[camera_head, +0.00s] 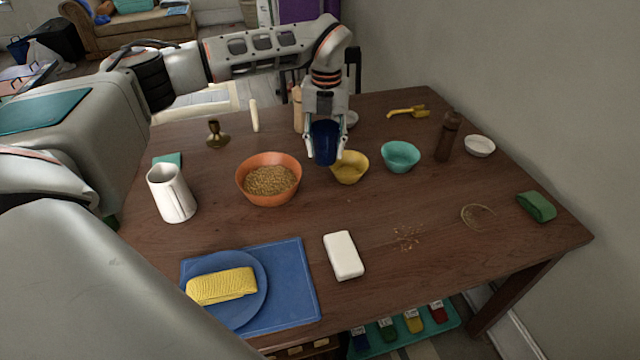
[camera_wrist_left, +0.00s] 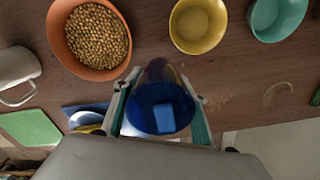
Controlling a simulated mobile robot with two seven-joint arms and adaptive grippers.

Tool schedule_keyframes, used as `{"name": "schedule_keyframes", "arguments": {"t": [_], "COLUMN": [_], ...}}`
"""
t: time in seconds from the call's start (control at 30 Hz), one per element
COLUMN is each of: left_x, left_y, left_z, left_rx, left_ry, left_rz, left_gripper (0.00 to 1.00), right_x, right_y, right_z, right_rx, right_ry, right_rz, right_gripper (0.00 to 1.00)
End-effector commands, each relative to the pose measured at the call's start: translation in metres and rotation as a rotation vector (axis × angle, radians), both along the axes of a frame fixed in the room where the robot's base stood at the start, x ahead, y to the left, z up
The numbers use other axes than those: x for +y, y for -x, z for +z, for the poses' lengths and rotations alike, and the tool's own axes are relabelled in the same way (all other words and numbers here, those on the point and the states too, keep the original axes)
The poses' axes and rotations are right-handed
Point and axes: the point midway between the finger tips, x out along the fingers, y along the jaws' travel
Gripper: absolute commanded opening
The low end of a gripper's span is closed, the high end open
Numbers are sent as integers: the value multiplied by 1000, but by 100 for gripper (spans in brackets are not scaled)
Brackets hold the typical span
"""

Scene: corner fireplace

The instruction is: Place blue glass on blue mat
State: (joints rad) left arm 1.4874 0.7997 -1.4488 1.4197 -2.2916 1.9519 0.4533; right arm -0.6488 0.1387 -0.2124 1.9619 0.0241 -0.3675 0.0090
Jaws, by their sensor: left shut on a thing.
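The blue glass (camera_head: 325,142) is between the fingers of my left gripper (camera_head: 324,150), which is shut on it, behind and between the orange bowl and the yellow bowl. In the left wrist view the glass (camera_wrist_left: 160,108) fills the space between the two fingers (camera_wrist_left: 160,120). The blue mat (camera_head: 296,290) lies at the front left of the table, with a blue plate (camera_head: 256,300) and a folded yellow cloth (camera_head: 222,286) on its left part. The mat's right strip is bare. My right gripper is not in view.
An orange bowl of grains (camera_head: 268,180), a yellow bowl (camera_head: 349,168) and a teal bowl (camera_head: 400,157) stand in the middle of the table (camera_head: 380,215). A white pitcher (camera_head: 171,193) stands left. A white block (camera_head: 343,255) lies right of the mat. A brown bottle (camera_head: 448,136) stands at right.

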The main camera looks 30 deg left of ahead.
Motion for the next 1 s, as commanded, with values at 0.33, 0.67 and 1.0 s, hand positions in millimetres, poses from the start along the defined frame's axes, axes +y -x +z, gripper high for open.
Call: {"name": "schedule_keyframes", "arguments": {"t": [0.33, 0.67, 1.0], "left_x": [0, -1, 0], "left_y": [0, 0, -1], "left_z": [-75, -101, -128], "left_rx": [0, 1, -3], "left_ry": [1, 0, 1], "left_rz": [-2, -2, -2], "left_gripper": [15, 15, 15], "right_x": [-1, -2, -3], "right_y": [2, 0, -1], "right_z": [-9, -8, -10], "right_rx": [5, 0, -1], "right_ry": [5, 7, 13], "right_rz": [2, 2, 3], "right_gripper": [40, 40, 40]}}
